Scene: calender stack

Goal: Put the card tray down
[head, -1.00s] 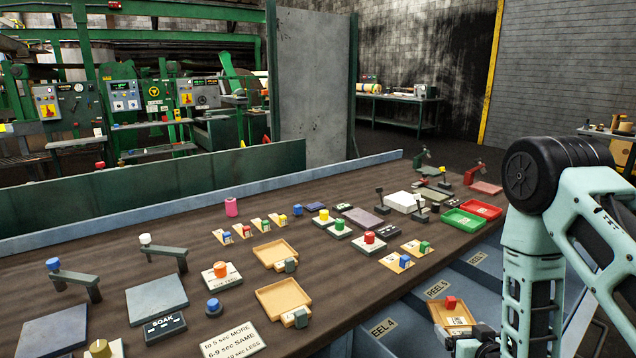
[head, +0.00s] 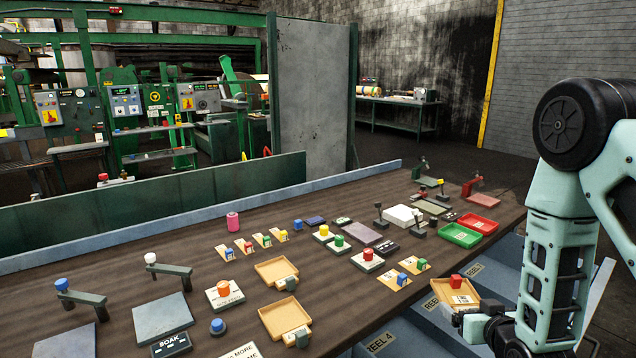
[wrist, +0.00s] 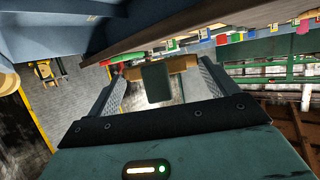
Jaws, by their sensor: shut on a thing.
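The card tray (head: 441,288) is a shallow light-wood tray with a red block (head: 456,281) and a printed card in it. It is held in the air in front of the table's front edge, in the lower right of the head view. My gripper (head: 467,316) is shut on the tray's dark handle block. In the wrist view that block (wrist: 156,84) sits between the two fingers, with a strip of the wooden tray (wrist: 187,63) behind it. The tray looks roughly level; its underside is hidden.
Two similar wooden trays (head: 263,268) (head: 268,318) stand on the brown table (head: 345,312). Blue sloped panels with REEL labels (head: 378,342) run below the front edge.

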